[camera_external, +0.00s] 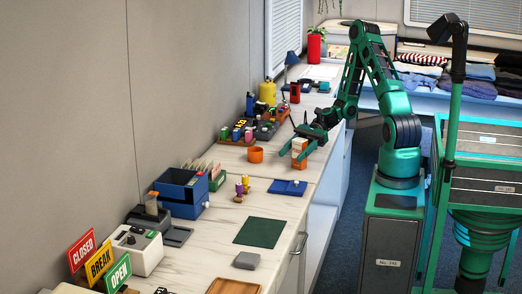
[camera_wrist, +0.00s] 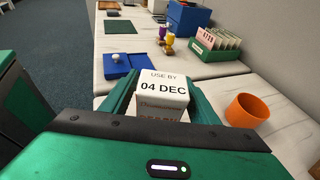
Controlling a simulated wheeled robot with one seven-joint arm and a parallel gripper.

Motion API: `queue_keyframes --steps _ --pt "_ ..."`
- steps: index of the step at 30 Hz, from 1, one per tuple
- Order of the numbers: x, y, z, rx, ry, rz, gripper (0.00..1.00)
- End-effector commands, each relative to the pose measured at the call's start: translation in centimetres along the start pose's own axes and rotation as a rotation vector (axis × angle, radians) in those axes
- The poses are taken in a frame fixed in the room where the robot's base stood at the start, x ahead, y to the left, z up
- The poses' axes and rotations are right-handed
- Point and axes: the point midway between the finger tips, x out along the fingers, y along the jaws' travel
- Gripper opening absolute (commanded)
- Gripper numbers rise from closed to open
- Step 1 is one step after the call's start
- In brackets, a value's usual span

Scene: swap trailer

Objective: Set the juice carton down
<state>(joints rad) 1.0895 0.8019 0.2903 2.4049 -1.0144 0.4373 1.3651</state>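The juice carton (camera_external: 299,150) is a small orange and white box between the fingers of my green gripper (camera_external: 298,157), over the right edge area of the pale counter (camera_external: 215,262). In the wrist view the carton (camera_wrist: 164,88) shows its white top, marked "USE BY 04 DEC", with a gripper finger on each side. My gripper (camera_wrist: 160,100) appears closed on it. The carton looks upright. Its bottom is hidden in the wrist view, and I cannot tell whether it touches the counter.
An orange cup (camera_external: 255,155) stands left of the carton. A blue tray with a white knob (camera_external: 288,187) lies nearer the camera. Racks of small items (camera_external: 243,134) stand behind the cup. A dark green mat (camera_external: 259,233) lies on clear counter.

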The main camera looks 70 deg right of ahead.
Motion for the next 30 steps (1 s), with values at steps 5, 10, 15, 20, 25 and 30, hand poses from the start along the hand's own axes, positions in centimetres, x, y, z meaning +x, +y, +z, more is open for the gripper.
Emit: queue_keyframes --steps 5,10,15,20,25,30 --pt "0.0 0.0 0.0 0.0 0.0 0.0 0.58" --pt "-0.1 0.0 0.2 -0.001 0.0 0.0 0.58" --pt "-1.8 -0.1 0.2 -0.001 0.001 -0.004 0.58" --pt "-4.9 -0.1 0.1 -0.001 0.002 -0.005 0.58" --pt "-8.3 -0.1 0.2 -0.001 0.001 -0.004 0.58" --pt "-10.7 -0.1 0.2 -0.001 0.0 -0.002 0.58"
